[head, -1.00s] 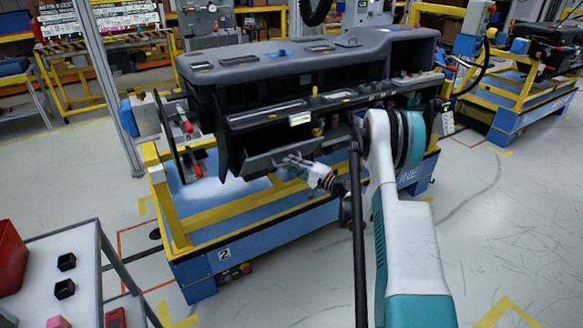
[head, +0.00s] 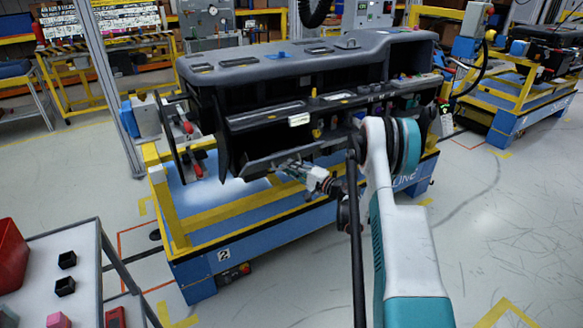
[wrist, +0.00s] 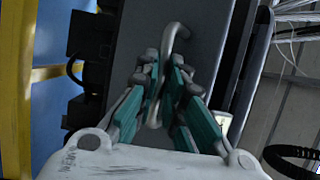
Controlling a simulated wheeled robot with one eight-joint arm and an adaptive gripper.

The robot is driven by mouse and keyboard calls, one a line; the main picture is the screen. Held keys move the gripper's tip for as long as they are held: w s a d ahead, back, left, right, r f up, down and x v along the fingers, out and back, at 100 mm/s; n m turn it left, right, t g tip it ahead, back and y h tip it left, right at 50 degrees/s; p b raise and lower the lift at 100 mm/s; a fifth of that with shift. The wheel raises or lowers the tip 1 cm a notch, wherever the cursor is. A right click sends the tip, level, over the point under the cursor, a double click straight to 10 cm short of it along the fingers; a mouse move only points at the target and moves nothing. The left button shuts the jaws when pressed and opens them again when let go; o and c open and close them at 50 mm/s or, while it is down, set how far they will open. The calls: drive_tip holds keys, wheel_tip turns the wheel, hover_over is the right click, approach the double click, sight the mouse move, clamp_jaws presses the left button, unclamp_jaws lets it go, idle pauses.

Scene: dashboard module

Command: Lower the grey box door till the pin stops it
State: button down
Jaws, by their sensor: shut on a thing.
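The grey box door (head: 262,165) hangs at the lower front of the dark dashboard module. It now shows as a thin slanted strip, with the dark box opening above it. In the wrist view the door's grey face (wrist: 208,45) fills the upper middle, with a curved metal handle (wrist: 178,35) on it. My gripper (head: 284,167) is at the door's front edge. In the wrist view its teal-padded fingers (wrist: 166,92) are closed around the handle. I cannot make out the pin in either view.
The module rests on a yellow and blue stand (head: 215,255). Red-handled clamps (head: 188,128) are at its left end. A grey cart (head: 85,250) with small black boxes stands at the lower left.

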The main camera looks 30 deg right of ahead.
drive_tip(key=c, duration=2)
unclamp_jaws()
drive_tip(key=shift+s+f, duration=0.1)
drive_tip(key=shift+f, duration=0.2)
drive_tip(key=shift+o, duration=0.2)
drive_tip(key=shift+r, duration=0.1)
drive_tip(key=v, duration=1.2)
drive_tip(key=shift+d, duration=0.1)
